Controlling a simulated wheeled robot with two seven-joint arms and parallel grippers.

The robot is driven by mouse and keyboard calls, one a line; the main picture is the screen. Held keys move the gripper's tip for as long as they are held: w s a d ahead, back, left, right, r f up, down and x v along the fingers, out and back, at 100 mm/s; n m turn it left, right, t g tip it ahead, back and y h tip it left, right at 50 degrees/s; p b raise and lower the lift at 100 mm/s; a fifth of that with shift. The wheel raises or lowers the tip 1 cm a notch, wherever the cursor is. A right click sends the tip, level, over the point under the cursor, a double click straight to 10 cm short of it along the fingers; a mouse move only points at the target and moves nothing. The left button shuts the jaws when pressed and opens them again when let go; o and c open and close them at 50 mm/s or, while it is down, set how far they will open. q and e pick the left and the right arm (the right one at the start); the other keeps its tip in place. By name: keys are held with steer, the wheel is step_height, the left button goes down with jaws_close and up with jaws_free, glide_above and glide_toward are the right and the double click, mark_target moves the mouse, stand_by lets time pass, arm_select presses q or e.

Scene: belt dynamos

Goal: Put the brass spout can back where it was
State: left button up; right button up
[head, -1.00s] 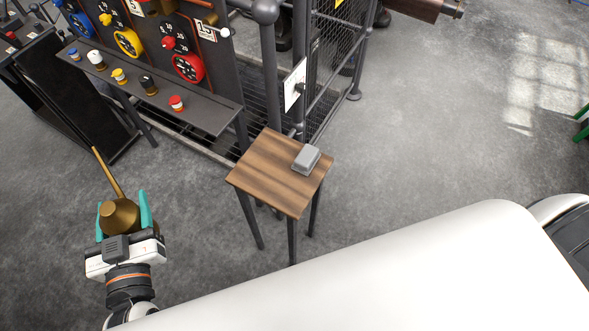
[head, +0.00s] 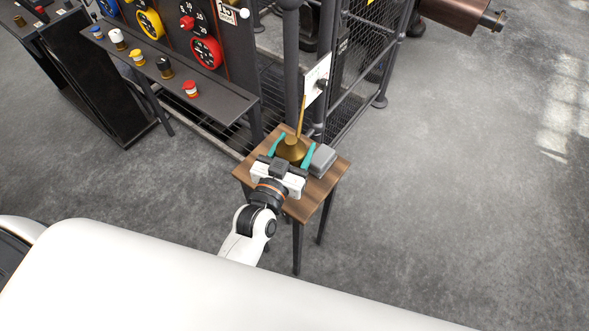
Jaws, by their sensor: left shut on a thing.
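The brass spout can (head: 291,149) is a squat golden can with a long thin spout pointing up. My left gripper (head: 293,150) has its teal fingers on either side of the can and is shut on it. The can is over the small wooden table (head: 320,191), left of the grey box. I cannot tell whether its base touches the tabletop, because the gripper hides it. My right gripper is not in view.
A grey box (head: 322,160) sits on the table close to the right finger. A dark control panel with a shelf (head: 200,98) of small coloured caps stands behind left. A mesh fence (head: 362,70) rises behind the table. Open floor (head: 460,190) lies to the right.

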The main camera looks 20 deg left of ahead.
arm_select(q)
steer(key=shift+f+b, duration=0.3)
steer(key=shift+f, duration=2.5)
steer(key=shift+f, duration=0.15)
steer(key=o, duration=1.2)
steer(key=shift+r, duration=0.2)
steer(key=s, duration=0.4)
steer(key=s+a, duration=0.1)
steer(key=s, duration=0.7)
steer(key=shift+a+b, duration=0.15)
steer(key=shift+b, duration=0.2)
steer(key=shift+w, duration=0.1)
